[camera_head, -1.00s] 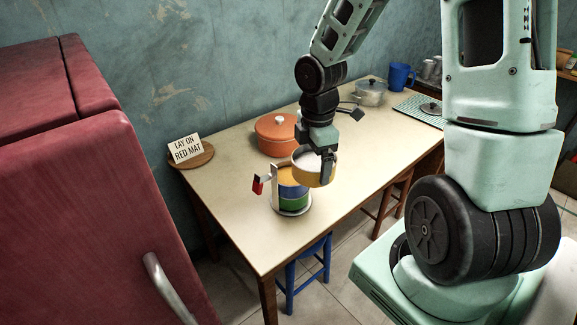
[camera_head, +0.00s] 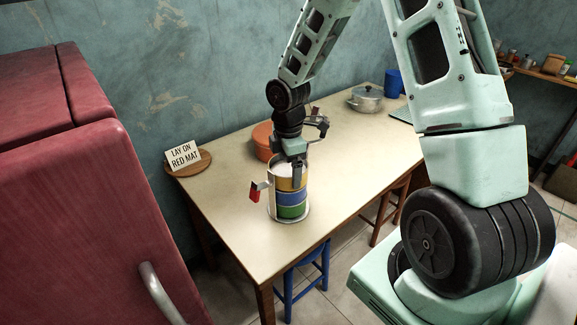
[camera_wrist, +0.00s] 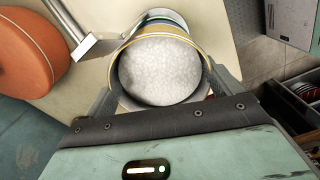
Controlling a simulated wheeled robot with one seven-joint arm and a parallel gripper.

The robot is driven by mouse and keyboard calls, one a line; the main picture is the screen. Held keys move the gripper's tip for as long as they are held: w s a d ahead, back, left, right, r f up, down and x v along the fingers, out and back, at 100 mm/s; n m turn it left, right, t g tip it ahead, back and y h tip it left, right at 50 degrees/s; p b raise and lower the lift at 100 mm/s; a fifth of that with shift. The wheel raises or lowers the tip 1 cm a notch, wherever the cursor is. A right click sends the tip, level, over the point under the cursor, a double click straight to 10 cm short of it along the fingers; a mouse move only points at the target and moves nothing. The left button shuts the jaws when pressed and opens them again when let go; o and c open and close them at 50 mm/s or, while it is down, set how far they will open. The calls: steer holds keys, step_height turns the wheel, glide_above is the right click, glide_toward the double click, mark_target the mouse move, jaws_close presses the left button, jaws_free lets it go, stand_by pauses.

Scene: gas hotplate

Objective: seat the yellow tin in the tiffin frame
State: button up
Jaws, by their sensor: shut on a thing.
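The yellow tin (camera_head: 284,184), filled with something white and grainy, is held by my gripper (camera_head: 296,170) at the top of a stack. Below it are a blue tin (camera_head: 291,198) and a green tin (camera_head: 292,212) inside the metal tiffin frame (camera_head: 270,204). The yellow tin looks upright and roughly in line with the stack; I cannot tell whether it rests on the blue tin. In the wrist view my fingers flank the yellow tin's rim (camera_wrist: 116,92). The frame's arm with a red latch (camera_head: 254,193) sticks out to the left.
An orange pot (camera_head: 262,141) stands close behind the frame, partly hidden by my arm. A silver pot (camera_head: 366,100) and blue mug (camera_head: 393,82) are farther back. A sign (camera_head: 184,156) stands on a round wooden board. The table's front left is clear.

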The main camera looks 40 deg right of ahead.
steer(key=shift+f, duration=0.15)
steer(key=o, duration=0.9)
step_height(320, 180, up, 12)
steer(key=s+a+r+m, duration=0.1)
steer(key=s+a, duration=0.3)
steer(key=a, duration=0.4)
steer(key=s+a+r+m, duration=0.1)
steer(key=s+a, duration=0.3)
steer(key=a, duration=0.3)
steer(key=s+a+m, duration=0.2)
steer(key=s+a, duration=0.2)
steer(key=s, duration=0.4)
steer(key=s+a+m, duration=0.3)
steer(key=s+a, duration=0.2)
steer(key=s, duration=0.3)
steer(key=shift+a+r+y+p, duration=0.2)
steer(key=shift+y+p, duration=0.1)
steer(key=shift+p, duration=0.1)
steer(key=shift+s, duration=0.1)
